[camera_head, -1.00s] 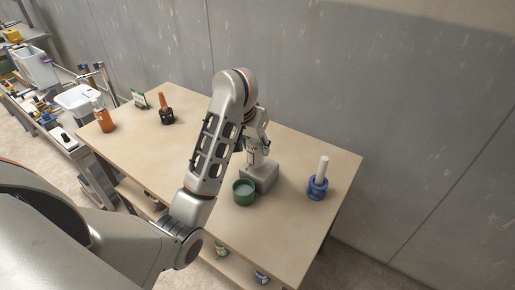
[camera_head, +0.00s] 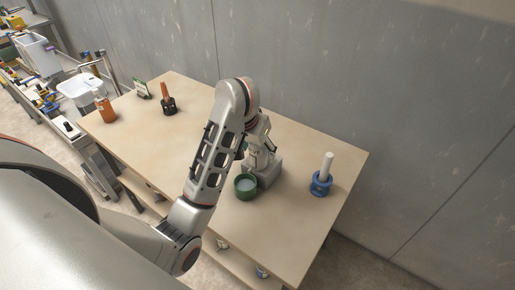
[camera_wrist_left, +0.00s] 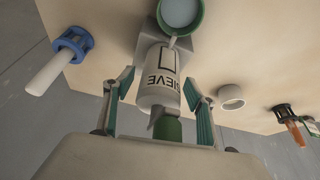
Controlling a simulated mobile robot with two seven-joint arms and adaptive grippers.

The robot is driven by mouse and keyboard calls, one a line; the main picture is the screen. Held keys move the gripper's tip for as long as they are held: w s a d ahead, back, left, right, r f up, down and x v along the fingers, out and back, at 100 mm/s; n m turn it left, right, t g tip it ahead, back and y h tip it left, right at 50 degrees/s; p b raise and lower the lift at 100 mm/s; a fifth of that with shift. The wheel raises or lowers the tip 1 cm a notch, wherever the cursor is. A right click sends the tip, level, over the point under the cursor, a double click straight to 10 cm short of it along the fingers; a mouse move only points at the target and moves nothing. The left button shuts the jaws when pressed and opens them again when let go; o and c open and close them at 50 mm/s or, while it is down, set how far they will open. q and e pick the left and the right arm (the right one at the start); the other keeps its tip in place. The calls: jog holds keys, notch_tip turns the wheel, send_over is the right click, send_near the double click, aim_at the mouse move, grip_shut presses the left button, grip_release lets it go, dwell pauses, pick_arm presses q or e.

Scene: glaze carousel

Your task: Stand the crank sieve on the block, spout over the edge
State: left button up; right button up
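The crank sieve (camera_wrist_left: 158,78) is a white cylinder lettered SIEVE, with a green part (camera_wrist_left: 168,128) at its near end in the wrist view. It appears to stand on the grey block (camera_head: 270,175). The block also shows behind it in the wrist view (camera_wrist_left: 205,46). My left gripper (camera_wrist_left: 158,88) is open around the sieve, a finger on each side with gaps visible. In the head view, the arm partly hides the sieve (camera_head: 257,160). My right gripper is in neither view.
A green bowl (camera_head: 245,188) stands close before the block. A blue holder with a white rod (camera_head: 320,184) is to the right. A white ring (camera_wrist_left: 230,97) lies on the table. An orange bottle (camera_head: 105,109) and dark tool holder (camera_head: 168,105) are farther left.

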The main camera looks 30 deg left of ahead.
pick_arm(q)
jog(key=shift+r, duration=0.1)
jog(key=shift+s+a+r, duration=0.1)
jog(key=shift+s+r, duration=0.05)
jog(key=shift+r, duration=0.3)
jog(key=shift+v, duration=0.9)
jog(key=shift+r, duration=0.6)
jog(key=shift+s+r, duration=0.15)
jog(key=shift+r, duration=0.15)
jog(key=shift+s+r, duration=0.1)
jog(key=shift+s, duration=0.15)
jog(key=v, duration=0.7)
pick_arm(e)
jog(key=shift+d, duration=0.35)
